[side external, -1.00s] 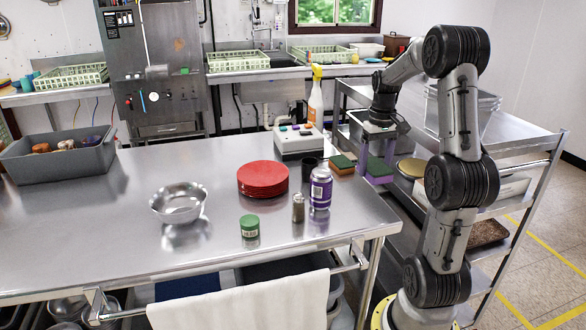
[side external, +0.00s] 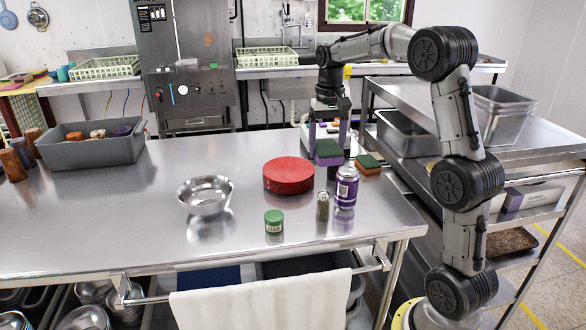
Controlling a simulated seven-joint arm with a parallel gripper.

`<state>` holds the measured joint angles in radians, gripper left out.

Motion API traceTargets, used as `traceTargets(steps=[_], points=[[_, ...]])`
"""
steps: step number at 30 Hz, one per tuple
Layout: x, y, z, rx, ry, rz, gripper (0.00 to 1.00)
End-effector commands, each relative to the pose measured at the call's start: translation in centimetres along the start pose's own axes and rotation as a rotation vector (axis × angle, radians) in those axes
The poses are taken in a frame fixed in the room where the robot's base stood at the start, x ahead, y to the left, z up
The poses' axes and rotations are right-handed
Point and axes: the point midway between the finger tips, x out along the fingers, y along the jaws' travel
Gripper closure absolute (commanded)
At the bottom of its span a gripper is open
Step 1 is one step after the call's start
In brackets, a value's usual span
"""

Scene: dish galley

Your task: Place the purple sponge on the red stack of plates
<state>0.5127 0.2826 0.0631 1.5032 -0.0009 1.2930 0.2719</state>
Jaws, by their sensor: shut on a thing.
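The purple sponge with a green top (side external: 328,153) is held in my gripper (side external: 330,140), which is shut on it. It is raised above the table, behind and a little right of the red stack of plates (side external: 289,176). The red stack stands on the steel table, and its top looks bare. The gripper's fingertips are partly hidden behind the sponge.
An orange sponge with a green top (side external: 368,165) lies right of the held sponge. A grey bin (side external: 91,148) stands far left.

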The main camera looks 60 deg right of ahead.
Motion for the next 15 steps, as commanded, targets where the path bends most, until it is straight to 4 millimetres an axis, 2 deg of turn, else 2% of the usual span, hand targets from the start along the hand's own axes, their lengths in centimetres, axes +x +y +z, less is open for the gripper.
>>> traceTargets(steps=[13, 15], points=[[4.2, -2.3, -8.4, -0.001, -0.002, 0.000, 0.72], [5.6, -2.6, -9.3, -0.001, -0.004, 0.001, 0.72]])
